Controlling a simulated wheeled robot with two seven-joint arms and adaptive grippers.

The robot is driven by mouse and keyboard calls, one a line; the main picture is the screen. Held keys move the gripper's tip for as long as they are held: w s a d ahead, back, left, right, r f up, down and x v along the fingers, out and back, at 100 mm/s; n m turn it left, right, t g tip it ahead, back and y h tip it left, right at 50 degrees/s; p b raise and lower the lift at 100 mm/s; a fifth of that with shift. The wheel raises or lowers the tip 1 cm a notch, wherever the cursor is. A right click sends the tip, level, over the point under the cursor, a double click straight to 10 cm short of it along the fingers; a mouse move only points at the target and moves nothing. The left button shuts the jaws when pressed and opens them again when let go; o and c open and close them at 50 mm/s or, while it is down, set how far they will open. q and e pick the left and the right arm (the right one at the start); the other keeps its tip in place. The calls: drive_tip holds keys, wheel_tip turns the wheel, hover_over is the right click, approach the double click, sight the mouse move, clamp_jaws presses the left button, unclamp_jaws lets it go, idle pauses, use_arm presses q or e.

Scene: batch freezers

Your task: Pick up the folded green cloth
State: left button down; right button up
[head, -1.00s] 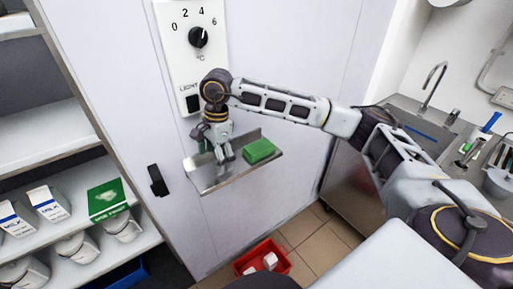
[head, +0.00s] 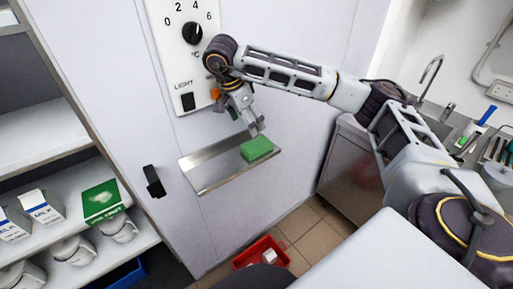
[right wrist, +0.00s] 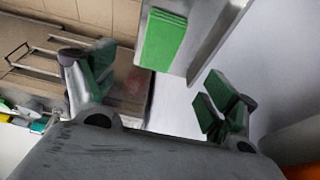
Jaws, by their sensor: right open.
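The folded green cloth (head: 257,148) lies on the right part of a small metal shelf (head: 205,171) fixed to the pale door. It also shows in the right wrist view (right wrist: 164,41), at the top, beyond the fingertips. My right gripper (head: 256,130) is just above the cloth in the head view, pointing down and to the right. In the right wrist view its two green-padded fingers (right wrist: 160,92) are wide apart with nothing between them, and the cloth is ahead of them. My left gripper is in neither view.
A temperature dial (head: 192,33) and a light switch (head: 188,101) are on the door above the shelf. A black handle (head: 154,181) is at left. Racks with milk cartons (head: 41,207) and a green box (head: 101,201) stand at far left. A red crate (head: 261,253) is on the floor.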

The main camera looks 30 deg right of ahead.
sight(256, 144)
drive_tip(key=shift+f, duration=0.15)
drive_tip(key=shift+x, duration=3.2)
drive_tip(key=shift+f, duration=0.15)
drive_tip(key=shift+d+f+p, duration=0.3)
drive_tip(key=shift+f+p, duration=0.05)
drive_tip(key=shift+f, duration=0.25)
drive_tip(key=shift+p+x, duration=0.45)
drive_tip(key=shift+x, duration=1.35)
